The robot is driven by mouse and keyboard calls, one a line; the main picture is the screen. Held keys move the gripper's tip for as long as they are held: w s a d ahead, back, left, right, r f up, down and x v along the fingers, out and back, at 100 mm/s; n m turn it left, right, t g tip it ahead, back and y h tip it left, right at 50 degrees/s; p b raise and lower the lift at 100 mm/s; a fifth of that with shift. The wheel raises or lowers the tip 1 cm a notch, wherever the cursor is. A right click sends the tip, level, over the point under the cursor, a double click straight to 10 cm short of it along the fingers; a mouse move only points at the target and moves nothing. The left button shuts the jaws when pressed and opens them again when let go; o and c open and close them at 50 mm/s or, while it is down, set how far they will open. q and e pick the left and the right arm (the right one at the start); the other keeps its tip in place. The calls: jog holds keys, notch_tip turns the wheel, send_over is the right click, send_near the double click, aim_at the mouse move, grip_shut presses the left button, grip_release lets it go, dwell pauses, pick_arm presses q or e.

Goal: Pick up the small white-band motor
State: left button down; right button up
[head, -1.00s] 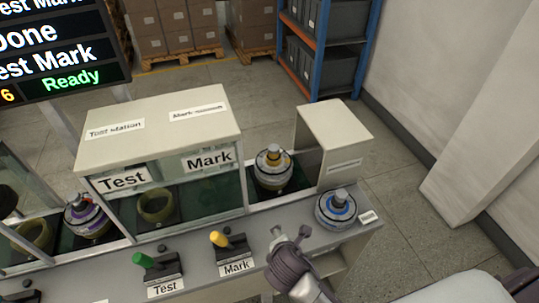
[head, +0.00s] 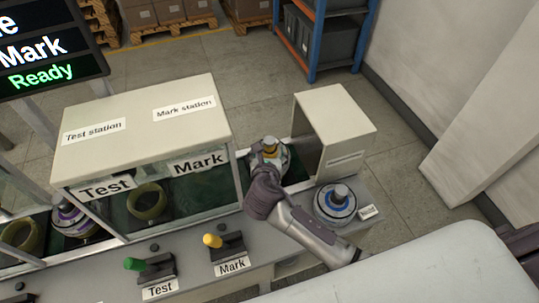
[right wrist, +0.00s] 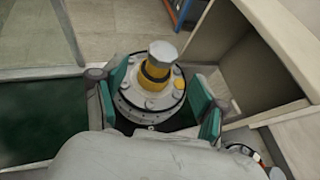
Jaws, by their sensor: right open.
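A motor (head: 275,155) with a pale, whitish body and a yellow band around its metal shaft stands upright in the opening to the right of the Mark station. I cannot make out a clear white band on it. It shows large in the right wrist view (right wrist: 150,88). My right gripper (right wrist: 160,100) is open, with its green finger pads on either side of this motor's body and a little room around it. In the head view the gripper partly covers the motor. My left gripper is not in view.
A blue-band motor (head: 336,201) stands on the counter at right. A purple-band motor (head: 69,219) and a ring-shaped holder (head: 148,202) sit inside the stations. A pale box housing (head: 336,125) stands just right of the gripper.

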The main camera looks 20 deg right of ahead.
aim_at(269, 144)
jog(key=shift+w+d+f, duration=0.15)
jog(key=shift+w, duration=0.15)
jog(key=shift+w+d+p, duration=0.3)
jog(key=shift+w+p, duration=0.15)
jog(key=shift+w, duration=0.3)
jog(key=x, duration=0.3)
jog(key=shift+w+f, duration=0.25)
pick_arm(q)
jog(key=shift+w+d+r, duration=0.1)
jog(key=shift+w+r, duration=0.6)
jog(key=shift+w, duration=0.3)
pick_arm(e)
jog(key=c, duration=0.5)
grip_shut()
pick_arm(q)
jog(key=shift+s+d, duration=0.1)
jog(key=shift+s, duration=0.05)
pick_arm(e)
jog(key=shift+w+r, duration=0.1)
jog(key=shift+r, duration=0.15)
